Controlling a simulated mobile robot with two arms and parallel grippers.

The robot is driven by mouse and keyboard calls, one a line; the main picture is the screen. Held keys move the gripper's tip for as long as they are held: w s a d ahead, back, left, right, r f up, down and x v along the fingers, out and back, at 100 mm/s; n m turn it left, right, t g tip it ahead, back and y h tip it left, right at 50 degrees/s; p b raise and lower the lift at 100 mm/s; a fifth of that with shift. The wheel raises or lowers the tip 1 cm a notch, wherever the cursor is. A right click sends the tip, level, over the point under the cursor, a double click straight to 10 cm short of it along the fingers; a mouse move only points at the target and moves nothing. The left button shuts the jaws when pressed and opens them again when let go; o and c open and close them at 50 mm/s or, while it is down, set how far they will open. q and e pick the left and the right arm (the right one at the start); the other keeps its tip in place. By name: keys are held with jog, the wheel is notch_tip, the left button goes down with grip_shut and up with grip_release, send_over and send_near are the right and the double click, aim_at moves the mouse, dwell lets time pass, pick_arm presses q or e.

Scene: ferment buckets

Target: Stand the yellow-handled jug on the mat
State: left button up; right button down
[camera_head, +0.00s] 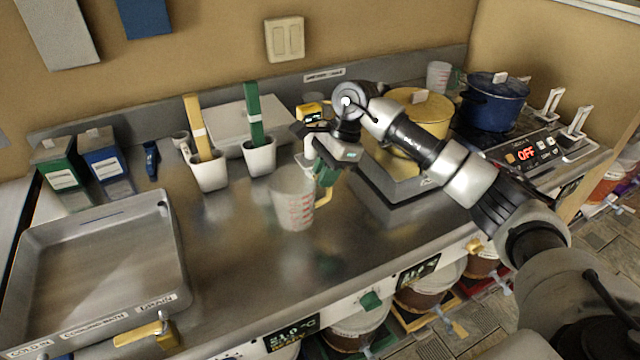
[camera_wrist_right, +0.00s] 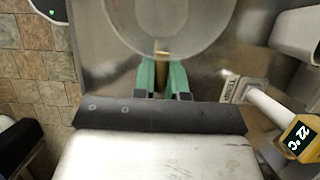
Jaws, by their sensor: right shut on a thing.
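The yellow-handled jug (camera_head: 293,206) is clear with red markings and stands upright over the middle of the steel counter. I cannot tell whether its base touches the counter. My right gripper (camera_head: 327,172) is shut on its yellow handle (camera_head: 324,194), at the jug's right side. In the right wrist view, the green fingers of the right gripper (camera_wrist_right: 164,80) close on the handle below the round, cloudy jug (camera_wrist_right: 170,22). I cannot make out a mat in either view. My left gripper is not in view.
A steel cooling tray (camera_head: 178,262) lies at the left. Two white holders (camera_head: 210,175) with yellow and green upright strips stand behind the jug. A yellow pot (camera_head: 428,108) stands right, a blue pot (camera_head: 494,105) beyond it. The counter (camera_head: 240,265) in front is bare.

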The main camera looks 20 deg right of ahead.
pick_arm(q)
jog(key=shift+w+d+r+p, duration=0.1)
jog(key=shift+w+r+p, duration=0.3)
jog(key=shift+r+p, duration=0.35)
pick_arm(e)
jog(key=f, duration=0.2)
jog(key=w+f, duration=0.1)
jog(key=f, duration=0.1)
jog(key=shift+a+f, duration=0.2)
jog(key=shift+f, duration=0.1)
jog(key=shift+f+b, duration=0.2)
jog(key=shift+b, duration=0.15)
jog(key=c, duration=1.2)
grip_release()
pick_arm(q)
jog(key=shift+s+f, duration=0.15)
pick_arm(e)
jog(key=shift+o, duration=0.2)
jog(key=shift+r, duration=0.15)
